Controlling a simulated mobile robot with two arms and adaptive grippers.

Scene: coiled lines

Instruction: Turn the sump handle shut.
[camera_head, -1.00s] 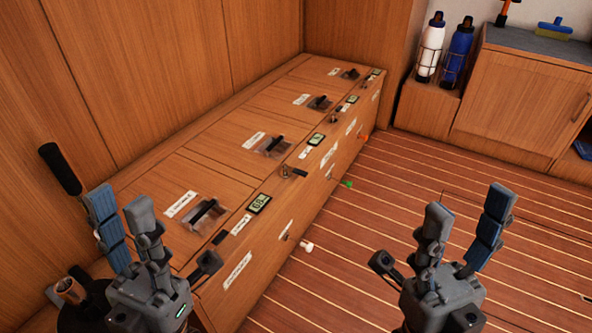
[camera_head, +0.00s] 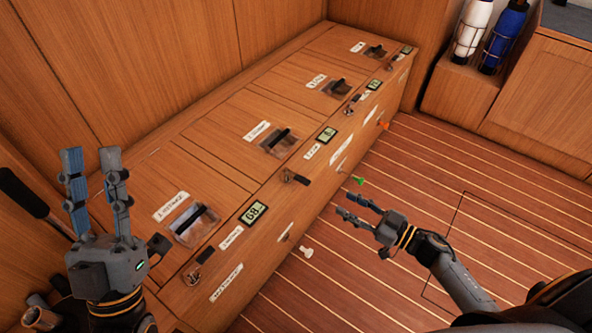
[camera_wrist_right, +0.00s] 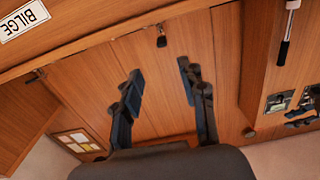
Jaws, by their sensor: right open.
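A row of small handles sits on the front of the wooden locker bench (camera_head: 262,262) in the head view: a white one (camera_head: 306,251), a green one (camera_head: 358,181) and an orange one (camera_head: 383,124). Their labels are too small to read, so I cannot tell which is the sump handle. My right gripper (camera_head: 347,203) is open and empty, in front of the bench near the green handle and apart from it. In the right wrist view its fingers (camera_wrist_right: 160,78) are spread, with wood panelling beyond. My left gripper (camera_head: 92,155) is open and empty, left of the bench top.
The bench top has latches under clear covers (camera_head: 194,222), small displays (camera_head: 254,211) and metal toggles. White and blue bottles (camera_head: 473,30) stand in racks at the back right. The striped floor (camera_head: 400,190) in front is clear. A "BILGE" label (camera_wrist_right: 22,20) shows in the wrist view.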

